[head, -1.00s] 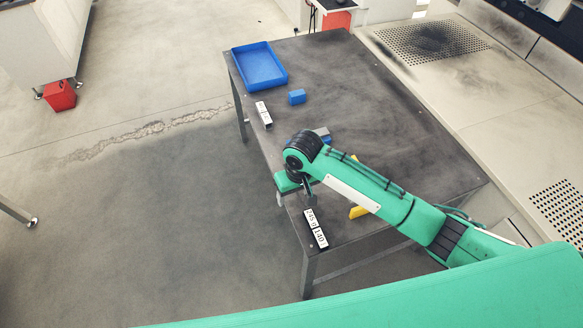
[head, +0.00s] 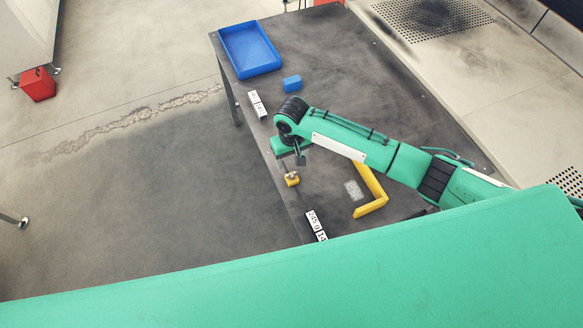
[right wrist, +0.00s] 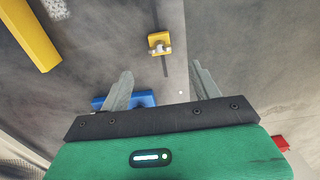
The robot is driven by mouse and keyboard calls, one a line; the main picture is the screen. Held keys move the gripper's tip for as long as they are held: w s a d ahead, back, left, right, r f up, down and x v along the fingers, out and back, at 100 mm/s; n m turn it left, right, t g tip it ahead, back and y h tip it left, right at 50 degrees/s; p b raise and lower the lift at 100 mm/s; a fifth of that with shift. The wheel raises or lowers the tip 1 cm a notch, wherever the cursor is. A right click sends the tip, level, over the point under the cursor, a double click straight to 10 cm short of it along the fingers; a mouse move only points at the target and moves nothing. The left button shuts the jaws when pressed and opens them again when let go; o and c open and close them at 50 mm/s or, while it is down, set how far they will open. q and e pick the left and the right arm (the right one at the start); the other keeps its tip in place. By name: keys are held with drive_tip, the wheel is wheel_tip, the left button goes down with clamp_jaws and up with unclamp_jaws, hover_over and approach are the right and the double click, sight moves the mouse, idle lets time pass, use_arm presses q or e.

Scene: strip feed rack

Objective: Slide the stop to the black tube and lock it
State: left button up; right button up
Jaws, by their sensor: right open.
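The stop looks to be the small yellow block (head: 291,180) with a pale knob on top, at the table's left edge in the head view. In the right wrist view the stop (right wrist: 159,38) sits over a thin dark slot, ahead of the fingers. My right gripper (head: 300,157) is open and empty just above and beyond the stop, apart from it. Its spread fingers (right wrist: 163,82) show in the right wrist view. I cannot make out a black tube in either view. My left gripper is not in view.
A yellow angled bar (head: 373,196) and a speckled plate (head: 354,190) lie right of the stop. A blue tray (head: 277,65) and blue block (head: 292,83) stand farther back.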

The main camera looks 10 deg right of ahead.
sight(292, 173)
wheel_tip(292, 173, down, 4)
drive_tip(key=shift+w+r+p, duration=0.1)
drive_tip(key=shift+w+p, duration=0.05)
drive_tip(key=shift+p, duration=0.15)
wheel_tip(292, 173, down, 4)
drive_tip(key=shift+f, duration=0.45)
drive_tip(key=shift+c, duration=0.8)
drive_tip(key=c, duration=0.8)
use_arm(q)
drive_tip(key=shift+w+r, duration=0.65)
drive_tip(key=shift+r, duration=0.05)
